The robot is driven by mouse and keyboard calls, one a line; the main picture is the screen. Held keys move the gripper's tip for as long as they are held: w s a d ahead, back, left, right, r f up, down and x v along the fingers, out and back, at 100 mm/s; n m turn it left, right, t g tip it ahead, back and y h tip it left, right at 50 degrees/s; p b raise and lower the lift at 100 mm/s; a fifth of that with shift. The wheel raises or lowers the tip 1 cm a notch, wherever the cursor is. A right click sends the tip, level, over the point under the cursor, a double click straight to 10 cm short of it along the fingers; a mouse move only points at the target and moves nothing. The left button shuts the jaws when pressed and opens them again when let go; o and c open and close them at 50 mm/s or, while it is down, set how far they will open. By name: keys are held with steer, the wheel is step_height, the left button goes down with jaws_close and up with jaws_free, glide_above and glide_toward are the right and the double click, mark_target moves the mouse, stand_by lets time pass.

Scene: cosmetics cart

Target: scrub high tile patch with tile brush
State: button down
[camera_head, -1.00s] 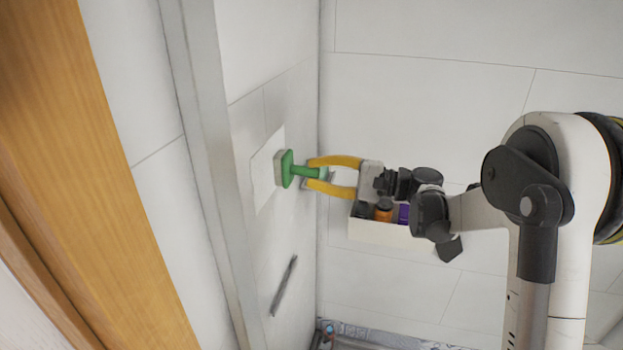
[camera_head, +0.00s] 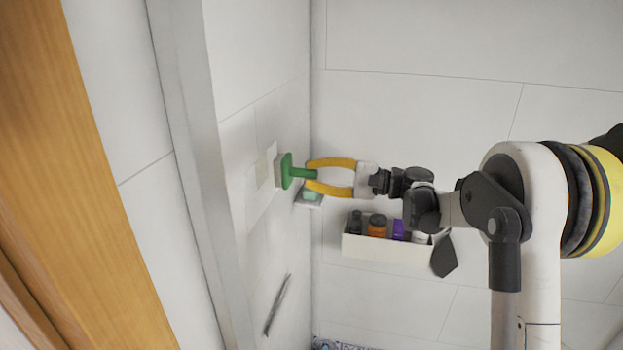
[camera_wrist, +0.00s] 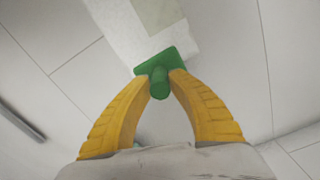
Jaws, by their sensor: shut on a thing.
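The tile brush (camera_head: 287,171) has a green back and handle and a pale pad facing the left wall. My gripper (camera_head: 309,174) is shut on its handle, which points away from the wall. The brush also shows between the yellow fingers in the wrist view (camera_wrist: 160,70). The pad appears at or very near the tile patch; whether it touches cannot be told. The patch shows as a whiter panel (camera_head: 256,203) with a beige area (camera_head: 262,170) on it. The beige area also shows beyond the brush in the wrist view (camera_wrist: 163,14). The brush hides part of the patch.
A small dish (camera_head: 312,203) with a green item is on the wall just below my gripper. A white shelf box (camera_head: 385,250) with several bottles hangs below my wrist. A grey bar (camera_head: 277,305) is lower on the left wall. A wooden frame (camera_head: 95,200) stands at left.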

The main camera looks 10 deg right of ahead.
steer(key=shift+r, duration=0.5)
steer(key=shift+s+a+r+b, duration=0.45)
steer(key=shift+s+a, duration=1.05)
steer(key=shift+s, duration=2.6)
steer(key=shift+s+a+r+b, duration=0.2)
steer(key=shift+s+a+r, duration=0.9)
steer(key=shift+s, duration=3)
steer(key=shift+w+d+f+b, duration=0.2)
steer(key=shift+w+d+b, duration=0.5)
steer(key=shift+w, duration=2.05)
steer(key=shift+w+d+f+b, duration=0.25)
steer(key=shift+w+d, duration=0.75)
steer(key=shift+w, duration=1.75)
steer(key=shift+w+d+f+b, duration=0.1)
steer(key=shift+w+d+b, duration=0.6)
steer(key=shift+w, duration=2.05)
steer(key=shift+d, duration=0.15)
steer(key=shift+s+d, duration=0.1)
steer(key=shift+v, duration=2.9)
